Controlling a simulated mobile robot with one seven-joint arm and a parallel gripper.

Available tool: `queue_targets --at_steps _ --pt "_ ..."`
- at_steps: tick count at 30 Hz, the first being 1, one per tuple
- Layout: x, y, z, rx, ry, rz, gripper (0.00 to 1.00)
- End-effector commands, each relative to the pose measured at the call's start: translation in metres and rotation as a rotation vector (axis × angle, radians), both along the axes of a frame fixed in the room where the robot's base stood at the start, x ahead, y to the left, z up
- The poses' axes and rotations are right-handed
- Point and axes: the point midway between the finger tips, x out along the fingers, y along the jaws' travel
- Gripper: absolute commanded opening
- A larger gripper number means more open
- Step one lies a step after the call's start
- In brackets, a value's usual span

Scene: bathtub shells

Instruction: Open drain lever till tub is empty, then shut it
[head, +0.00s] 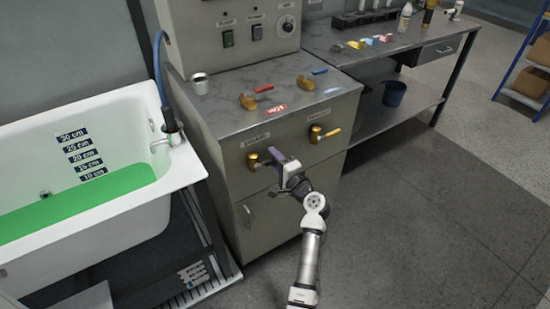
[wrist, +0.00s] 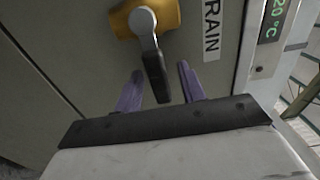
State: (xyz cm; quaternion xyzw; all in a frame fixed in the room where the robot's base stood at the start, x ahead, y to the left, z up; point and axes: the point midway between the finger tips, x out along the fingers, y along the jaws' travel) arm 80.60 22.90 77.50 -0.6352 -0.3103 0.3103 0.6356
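The white tub (head: 120,112) at the left holds green liquid (head: 85,205); its back edge lies just under the 10 cm mark (head: 93,174). The drain valve (head: 253,160) is a gold fitting on the cabinet front. In the wrist view, its grey lever (wrist: 153,65) with a dark tip points toward my gripper, next to a label partly reading "RAIN" (wrist: 211,30). My gripper (head: 279,158) is at this valve and hides most of the lever in the head view. In the wrist view, its purple fingers (wrist: 160,76) are open on either side of the lever, with gaps visible.
Red and blue levers (head: 263,88) lie on the cabinet top. A bench (head: 400,45) stands behind right. The floor (head: 430,190) at right is clear.

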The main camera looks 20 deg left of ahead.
Motion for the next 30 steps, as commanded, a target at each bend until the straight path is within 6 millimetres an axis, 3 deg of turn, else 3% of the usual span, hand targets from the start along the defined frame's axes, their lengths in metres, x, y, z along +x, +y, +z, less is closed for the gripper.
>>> queue_targets --at_steps 9,18,30 --pt "0.0017 0.0022 -0.0005 0.0 0.0 0.0 0.4" --pt "0.0015 0.002 -0.0004 0.0 0.0 0.0 0.01" --pt "0.0014 0.0045 -0.001 0.005 0.008 0.0 0.0"
